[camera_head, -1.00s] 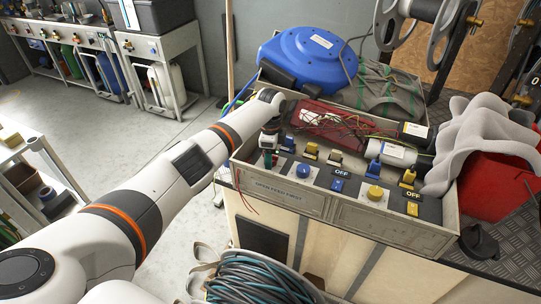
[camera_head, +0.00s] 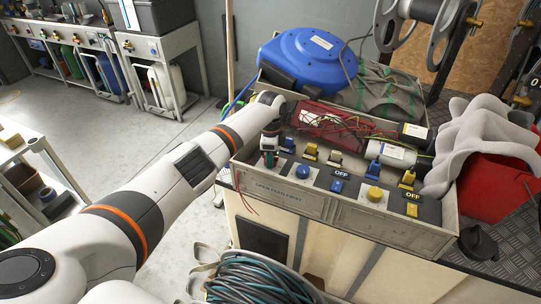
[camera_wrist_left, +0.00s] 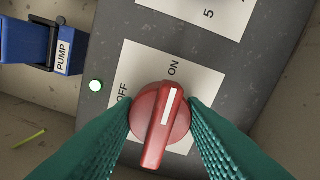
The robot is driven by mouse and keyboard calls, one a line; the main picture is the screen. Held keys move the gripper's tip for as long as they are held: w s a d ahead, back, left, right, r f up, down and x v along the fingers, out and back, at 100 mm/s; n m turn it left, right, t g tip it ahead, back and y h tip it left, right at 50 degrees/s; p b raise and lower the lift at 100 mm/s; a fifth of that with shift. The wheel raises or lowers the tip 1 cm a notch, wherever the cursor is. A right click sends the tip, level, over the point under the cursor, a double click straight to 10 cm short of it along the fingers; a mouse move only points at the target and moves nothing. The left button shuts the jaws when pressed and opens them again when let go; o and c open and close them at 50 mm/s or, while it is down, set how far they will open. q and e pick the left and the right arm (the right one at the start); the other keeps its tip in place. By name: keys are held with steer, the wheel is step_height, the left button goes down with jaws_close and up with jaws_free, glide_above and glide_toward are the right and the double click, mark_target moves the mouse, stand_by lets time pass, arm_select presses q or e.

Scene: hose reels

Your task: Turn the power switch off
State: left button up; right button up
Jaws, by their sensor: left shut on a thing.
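The power switch is a red rotary knob (camera_wrist_left: 165,125) with a white line, on a white plate (camera_wrist_left: 200,85) marked OFF and ON. The knob's white line points up towards ON. In the left wrist view, my left gripper (camera_wrist_left: 162,132) has its green fingers on either side of the knob, shut on it. In the head view, my left gripper (camera_head: 269,157) is at the left end of the panel and hides the knob. My right gripper is not in view.
The panel box (camera_head: 345,215) holds yellow and blue switches, loose wires and a white cylinder (camera_head: 391,154). A blue hose reel (camera_head: 310,58) stands behind.

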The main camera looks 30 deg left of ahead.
arm_select(q)
steer(key=n+p, duration=0.2)
steer(key=n, duration=0.1)
steer(key=shift+r+n, duration=0.15)
steer(key=shift+n, duration=0.25)
steer(key=n+p, duration=0.1)
steer(key=n, duration=0.2)
steer(key=shift+n, duration=0.4)
steer(key=n+p, duration=0.1)
steer(key=n, duration=0.4)
steer(key=shift+p, duration=0.3)
steer(key=shift+n+p, duration=0.3)
steer(key=shift+n, duration=2)
steer(key=shift+w, duration=0.1)
steer(key=o, duration=1)
